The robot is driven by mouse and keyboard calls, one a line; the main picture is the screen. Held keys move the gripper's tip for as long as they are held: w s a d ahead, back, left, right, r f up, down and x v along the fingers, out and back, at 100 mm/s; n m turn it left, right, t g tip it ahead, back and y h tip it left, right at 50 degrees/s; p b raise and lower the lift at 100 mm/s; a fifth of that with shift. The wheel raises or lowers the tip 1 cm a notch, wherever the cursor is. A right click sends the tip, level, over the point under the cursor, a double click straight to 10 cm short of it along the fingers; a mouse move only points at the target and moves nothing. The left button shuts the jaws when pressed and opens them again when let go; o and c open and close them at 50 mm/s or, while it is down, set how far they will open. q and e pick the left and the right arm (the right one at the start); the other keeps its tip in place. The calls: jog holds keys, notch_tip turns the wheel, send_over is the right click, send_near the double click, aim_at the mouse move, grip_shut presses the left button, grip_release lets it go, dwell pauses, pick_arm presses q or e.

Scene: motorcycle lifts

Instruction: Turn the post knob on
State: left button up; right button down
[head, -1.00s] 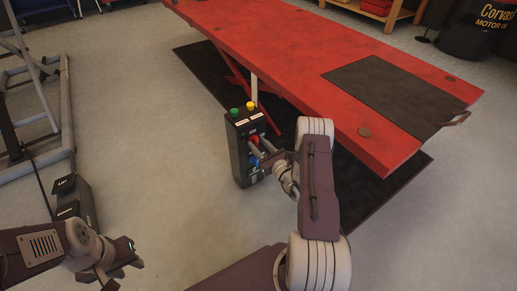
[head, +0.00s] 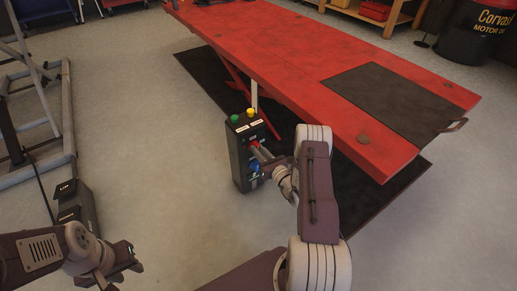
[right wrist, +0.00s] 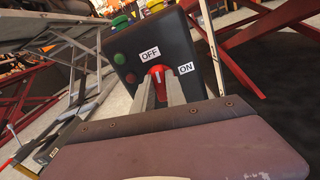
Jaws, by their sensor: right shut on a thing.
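The dark control post (head: 240,158) stands on the floor left of the red lift, with a green and a yellow button on top. Its red knob (head: 253,145) is on the front face, above a blue part. In the right wrist view the knob (right wrist: 157,74) shows a pale mark, with an OFF label above it and an ON label to its right. My right gripper (head: 259,152) is shut on the knob, one finger on each side, partly covering it. My left gripper (head: 122,262) is low at the left, away from the post; its finger gap is unclear.
The red lift table (head: 300,60) is close behind and right of the post, over a black mat (head: 395,195). A grey frame (head: 45,120) and a dark box (head: 75,204) are at the left. The floor between the box and post is clear.

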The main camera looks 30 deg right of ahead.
jog(key=shift+d+f+m+p, duration=0.15)
jog(key=shift+m+p, duration=1.45)
jog(key=shift+m, duration=2.3)
jog(key=shift+d+f+m+p, duration=0.15)
jog(key=shift+m+p, duration=1.4)
jog(key=shift+m, duration=2.35)
jog(key=shift+a+m, duration=0.1)
jog(key=shift+m, duration=0.2)
jog(key=c, duration=1.4)
grip_release()
jog(key=shift+o, duration=0.2)
jog(key=s+p, duration=0.4)
jog(key=s, duration=0.5)
jog(key=shift+d, duration=0.35)
